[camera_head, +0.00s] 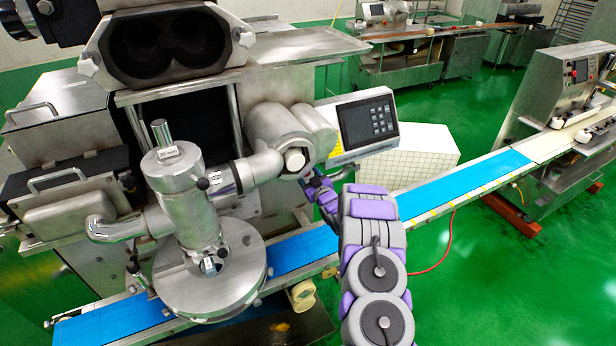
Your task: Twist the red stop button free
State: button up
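No red stop button can be made out on the encrusting machine; it may be hidden behind my arm or too small to see. The machine's control panel (367,124), a dark screen with light keys in a pale housing, faces me right of the round metal housings. My gripper (308,180) is just below and left of the panel, close to the end of the metal housing (290,140). It is small and partly covered by my purple and grey arm. I cannot tell whether its fingers are open or touch anything.
A blue conveyor belt (465,176) runs from the lower left, behind my arm, to a second machine (565,85) at the right. A round metal disc (210,275) stands at the front left. A red hose (437,262) lies on the open green floor.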

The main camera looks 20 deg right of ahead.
jog(key=shift+o, duration=0.5)
jog(key=shift+s+r, duration=0.1)
jog(key=s+p, duration=0.1)
jog(key=s, duration=1.6)
jog(key=shift+s+d, duration=0.2)
jog(key=shift+d, duration=0.2)
jog(key=shift+w, duration=0.1)
